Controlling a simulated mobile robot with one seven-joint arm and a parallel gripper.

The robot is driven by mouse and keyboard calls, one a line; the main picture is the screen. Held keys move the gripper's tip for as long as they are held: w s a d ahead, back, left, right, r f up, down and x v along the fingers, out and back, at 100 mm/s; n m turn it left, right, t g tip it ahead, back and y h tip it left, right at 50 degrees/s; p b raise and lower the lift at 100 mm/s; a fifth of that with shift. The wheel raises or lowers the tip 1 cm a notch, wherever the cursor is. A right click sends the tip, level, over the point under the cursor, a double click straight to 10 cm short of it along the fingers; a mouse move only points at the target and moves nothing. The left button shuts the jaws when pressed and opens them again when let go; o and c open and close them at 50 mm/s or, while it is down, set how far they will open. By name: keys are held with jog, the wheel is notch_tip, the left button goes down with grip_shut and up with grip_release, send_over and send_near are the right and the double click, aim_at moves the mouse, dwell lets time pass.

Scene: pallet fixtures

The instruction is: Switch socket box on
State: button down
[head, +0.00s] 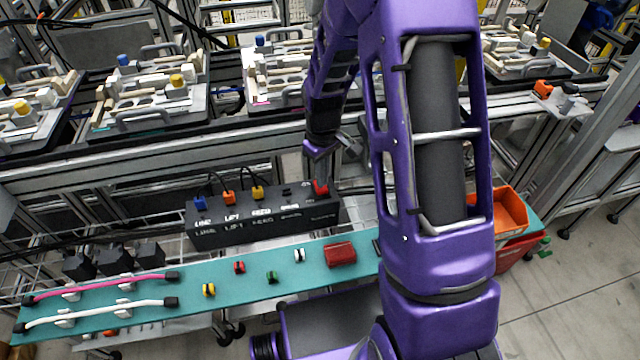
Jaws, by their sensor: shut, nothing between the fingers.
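The socket box (262,233) is a long dark box with pale lettering, standing behind the teal shelf. Blue, orange and yellow plugs with black cables sit along its top. A red switch (321,188) is at the right end of its top. My gripper (320,172) points down right over the red switch, shut and empty. It is close to the switch, but I cannot tell whether it touches it. The switch's exact position is too small to read.
The teal shelf (190,268) in front holds pink and white cables, small coloured parts and a red box (340,254). Fixture pallets (150,102) line the conveyor behind. An orange bin (500,209) stands at right. My arm hides the middle right.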

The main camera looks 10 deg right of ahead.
jog(key=shift+f+b, duration=0.75)
jog(key=shift+f, duration=0.35)
dwell(0.6)
jog(key=shift+r, duration=0.2)
jog(key=shift+r+p, duration=2.55)
jog(key=shift+r, duration=0.8)
